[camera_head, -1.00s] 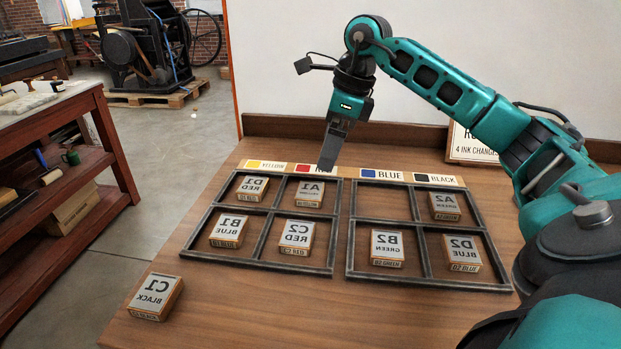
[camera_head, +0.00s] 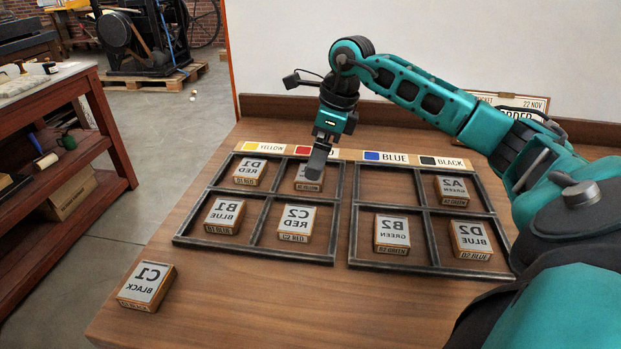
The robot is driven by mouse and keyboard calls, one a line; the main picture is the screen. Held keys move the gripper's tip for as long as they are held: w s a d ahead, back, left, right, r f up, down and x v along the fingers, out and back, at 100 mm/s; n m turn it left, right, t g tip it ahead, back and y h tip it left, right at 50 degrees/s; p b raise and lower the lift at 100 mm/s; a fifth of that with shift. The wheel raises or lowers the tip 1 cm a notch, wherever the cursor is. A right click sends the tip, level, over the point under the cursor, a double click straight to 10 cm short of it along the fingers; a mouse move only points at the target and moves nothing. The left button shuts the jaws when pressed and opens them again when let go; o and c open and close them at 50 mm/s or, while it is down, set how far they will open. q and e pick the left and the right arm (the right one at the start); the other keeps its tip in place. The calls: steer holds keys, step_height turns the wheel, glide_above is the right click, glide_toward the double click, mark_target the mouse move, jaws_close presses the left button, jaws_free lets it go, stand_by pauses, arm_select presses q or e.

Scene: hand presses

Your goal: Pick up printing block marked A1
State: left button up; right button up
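The A1 printing block (camera_head: 307,184) lies in the upper right compartment of the left tray (camera_head: 262,251). My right gripper (camera_head: 318,166) points down over the block and hides most of its top face, including the marking. From this side I see only the edge of the fingers, so I cannot tell whether they are apart or touching the block. My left gripper is not in view.
Blocks D1 (camera_head: 249,172), B1 (camera_head: 225,214) and C2 (camera_head: 297,221) share the left tray. The right tray (camera_head: 432,270) holds B2 (camera_head: 392,233), A2 (camera_head: 452,190) and D2 (camera_head: 470,239). Block C1 (camera_head: 146,285) lies on the bare table at front left.

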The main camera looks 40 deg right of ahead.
mark_target(301, 183)
steer(key=b+x, duration=0.1)
steer(key=x, duration=0.3)
steer(key=shift+w+f, duration=0.15)
steer(key=shift+w, duration=0.05)
steer(key=shift+c, duration=0.7)
steer(key=c, duration=1)
steer(key=shift+o, duration=0.2)
